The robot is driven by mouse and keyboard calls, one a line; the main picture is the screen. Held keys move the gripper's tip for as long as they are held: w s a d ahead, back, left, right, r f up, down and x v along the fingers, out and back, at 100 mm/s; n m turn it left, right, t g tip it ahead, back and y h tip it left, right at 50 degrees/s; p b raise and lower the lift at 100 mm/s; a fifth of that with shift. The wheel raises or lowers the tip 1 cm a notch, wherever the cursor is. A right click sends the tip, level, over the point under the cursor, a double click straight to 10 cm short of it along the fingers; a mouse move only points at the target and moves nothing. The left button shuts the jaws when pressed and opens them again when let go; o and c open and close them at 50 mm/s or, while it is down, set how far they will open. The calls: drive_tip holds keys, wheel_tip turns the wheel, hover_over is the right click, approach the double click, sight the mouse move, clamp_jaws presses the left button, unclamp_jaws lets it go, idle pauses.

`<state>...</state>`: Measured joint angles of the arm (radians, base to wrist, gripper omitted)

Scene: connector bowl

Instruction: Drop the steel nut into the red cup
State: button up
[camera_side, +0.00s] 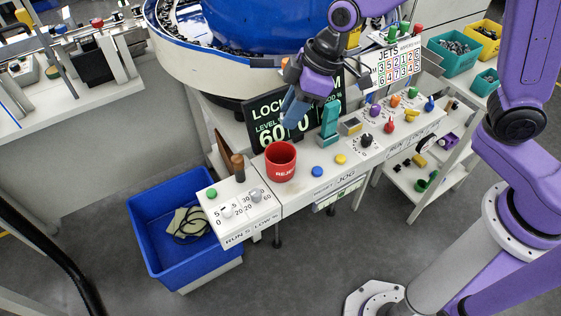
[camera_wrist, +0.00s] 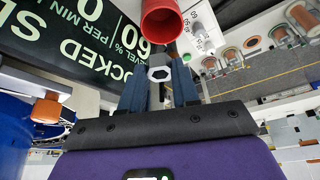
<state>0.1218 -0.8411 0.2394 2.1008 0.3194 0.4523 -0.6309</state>
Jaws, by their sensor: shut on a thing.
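The red cup (camera_side: 281,163), with white lettering, stands upright on the white control panel in the side view. It also shows at the top of the wrist view (camera_wrist: 161,22). My gripper (camera_side: 292,112) is above and slightly right of the cup in the side view, its blue fingers pointing down. In the wrist view my gripper (camera_wrist: 158,82) is shut on the steel nut (camera_wrist: 159,74), a pale hexagonal ring held between the fingertips. The nut appears apart from the cup.
A teal upright part (camera_side: 330,120) stands on the panel right of my gripper. A dark display board (camera_side: 280,115) is behind the cup. Knobs and a brown post (camera_side: 238,167) flank the cup. A blue bin (camera_side: 165,240) sits at lower left.

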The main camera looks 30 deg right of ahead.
drive_tip(key=shift+f, duration=1.55)
drive_tip(key=o, duration=1.1)
drive_tip(key=v, duration=1.7)
drive_tip(key=shift+r, duration=0.2)
drive_tip(key=shift+d, duration=0.1)
drive_tip(key=s+d+f+h, duration=0.1)
drive_tip(key=s+d+f, duration=0.2)
drive_tip(key=s, duration=0.3)
drive_tip(key=s+d+f+g+h, duration=0.1)
drive_tip(key=s+d+f, duration=0.3)
drive_tip(key=s+d, duration=0.2)
drive_tip(key=s+d+f+g+h, duration=0.1)
drive_tip(key=s+d+f, duration=0.2)
drive_tip(key=s+d, duration=0.2)
drive_tip(key=s, duration=0.3)
drive_tip(key=shift+s+f+h, duration=0.15)
drive_tip(key=shift+f+h, duration=0.1)
drive_tip(key=shift+h, duration=0.05)
